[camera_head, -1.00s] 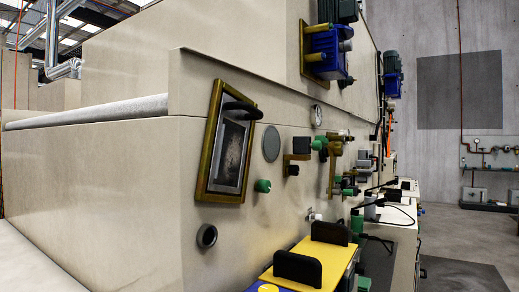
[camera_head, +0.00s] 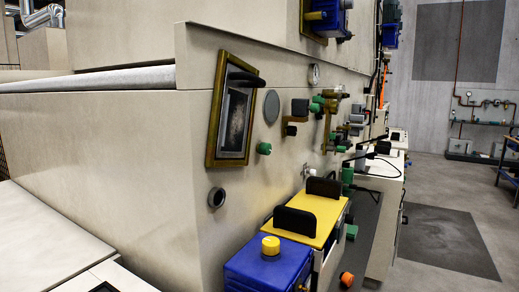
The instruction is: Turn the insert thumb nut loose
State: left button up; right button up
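I cannot tell for sure which part is the insert thumb nut. A green round knob (camera_head: 264,148) sticks out of the beige machine wall (camera_head: 130,135), right of a brass-framed hatch (camera_head: 231,110) with a black handle. More green knobs (camera_head: 318,103) sit farther along the wall among brass and dark fittings, small and partly overlapping. A dark round port (camera_head: 216,197) is low on the wall below the hatch. Neither of my grippers shows in the head view.
A blue box (camera_head: 268,268) with a yellow cap (camera_head: 270,245) stands at the lower middle. Behind it is a yellow-topped unit (camera_head: 312,211) with two black upright plates. An orange knob (camera_head: 346,279) is low at right. Open grey floor (camera_head: 425,195) lies to the right.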

aim_at(264, 148)
jog(key=l+z, duration=0.1)
jog(key=l, duration=0.7)
jog(key=i+l, duration=0.1)
jog(key=l, duration=0.65)
jog(key=l+z, duration=0.15)
jog(key=l, duration=0.6)
jog(key=i+j, duration=0.1)
jog(key=j, duration=0.2)
jog(key=i+j, duration=0.1)
jog(key=j, duration=0.25)
